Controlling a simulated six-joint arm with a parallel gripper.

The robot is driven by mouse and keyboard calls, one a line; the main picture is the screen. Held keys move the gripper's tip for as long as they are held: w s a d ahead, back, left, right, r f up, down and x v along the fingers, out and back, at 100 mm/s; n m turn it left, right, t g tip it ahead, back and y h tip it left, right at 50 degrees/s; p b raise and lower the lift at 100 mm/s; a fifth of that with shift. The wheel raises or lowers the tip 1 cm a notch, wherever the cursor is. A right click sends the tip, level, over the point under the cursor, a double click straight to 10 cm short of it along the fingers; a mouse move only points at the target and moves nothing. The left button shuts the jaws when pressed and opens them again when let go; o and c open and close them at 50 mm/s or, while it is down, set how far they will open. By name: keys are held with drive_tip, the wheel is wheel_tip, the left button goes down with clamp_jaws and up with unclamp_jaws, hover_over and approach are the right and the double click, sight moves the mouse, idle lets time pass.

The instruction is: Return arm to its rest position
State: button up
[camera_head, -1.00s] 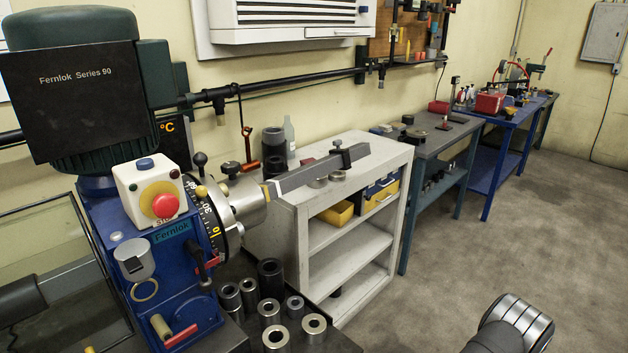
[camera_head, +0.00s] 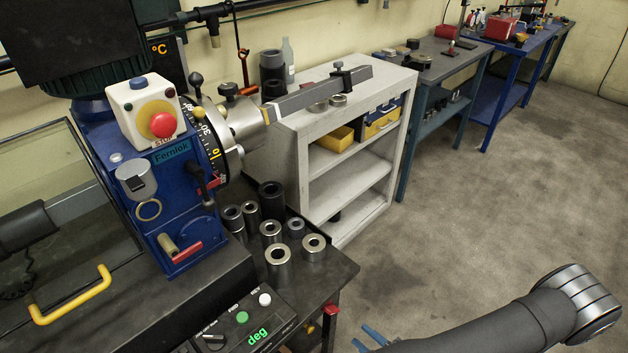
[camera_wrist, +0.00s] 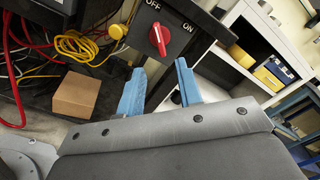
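My arm reaches into the head view from the lower right, over the bare floor. The light blue fingers of my gripper (camera_head: 372,337) show at the bottom edge of that view, in front of the dark bench (camera_head: 325,275). In the wrist view my gripper (camera_wrist: 162,82) has its two blue fingers spread apart with nothing held between them. Beyond the fingertips is a red rotary switch (camera_wrist: 158,38) marked OFF and ON, on a black panel. I cannot tell the exact gap between the fingertips and the panel.
The blue Fernlok machine (camera_head: 165,205) stands at left, with several metal sockets (camera_head: 278,265) beside it. A grey shelf unit (camera_head: 350,190) stands behind. Loose cables (camera_wrist: 60,45) and a cardboard box (camera_wrist: 76,95) lie below the bench. Floor at right is clear.

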approach(335, 313)
drive_tip(key=x, duration=0.9)
drive_tip(key=shift+w+a+f, duration=0.15)
drive_tip(key=shift+w+a, duration=0.1)
drive_tip(key=m, duration=0.4)
drive_tip(key=shift+d+m, duration=0.1)
drive_tip(key=shift+m, duration=2.4)
drive_tip(key=n, duration=0.8)
drive_tip(key=shift+s+d+n, duration=0.15)
drive_tip(key=shift+n, duration=0.35)
